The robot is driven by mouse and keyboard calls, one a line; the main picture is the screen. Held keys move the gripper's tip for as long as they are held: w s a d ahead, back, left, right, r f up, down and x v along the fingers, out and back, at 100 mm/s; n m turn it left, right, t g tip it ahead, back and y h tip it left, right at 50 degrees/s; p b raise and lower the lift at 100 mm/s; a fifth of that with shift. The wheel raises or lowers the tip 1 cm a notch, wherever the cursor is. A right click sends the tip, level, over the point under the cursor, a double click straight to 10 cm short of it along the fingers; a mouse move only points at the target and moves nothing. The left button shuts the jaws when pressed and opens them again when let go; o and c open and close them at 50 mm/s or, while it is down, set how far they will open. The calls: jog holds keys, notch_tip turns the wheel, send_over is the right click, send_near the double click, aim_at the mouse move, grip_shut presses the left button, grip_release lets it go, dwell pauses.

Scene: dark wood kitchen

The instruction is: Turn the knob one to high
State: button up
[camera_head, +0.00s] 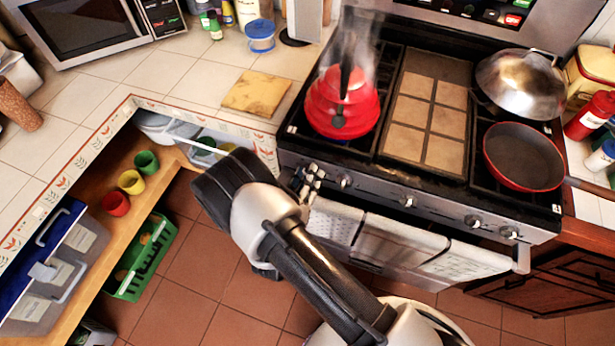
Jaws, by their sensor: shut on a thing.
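The stove's front panel (440,208) carries a row of metal knobs. Knob one, at the left end of the row, is mostly hidden by my gripper (309,178). My gripper reaches the panel from the left and is shut on that knob; only small metallic parts show there, beyond my dark wrist. The knob's exact angle and marking cannot be read. The neighbouring knob (345,181) is clear of my gripper, just to its right. A red kettle (340,108) stands on the left burner above, with pale steam or smoke around it.
Towels (410,240) hang on the oven handle just below the knobs, close to my arm. A red-rimmed pan (523,157) and a domed lid (520,84) sit on the right burners. An open cabinet with a green crate (140,258) is at left. Tiled floor is free below.

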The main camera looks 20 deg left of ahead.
jog(key=o, duration=1.1)
jog(key=shift+s, duration=0.1)
jog(key=s, duration=1.1)
jog(key=shift+s+a, duration=0.4)
jog(key=shift+a, duration=0.05)
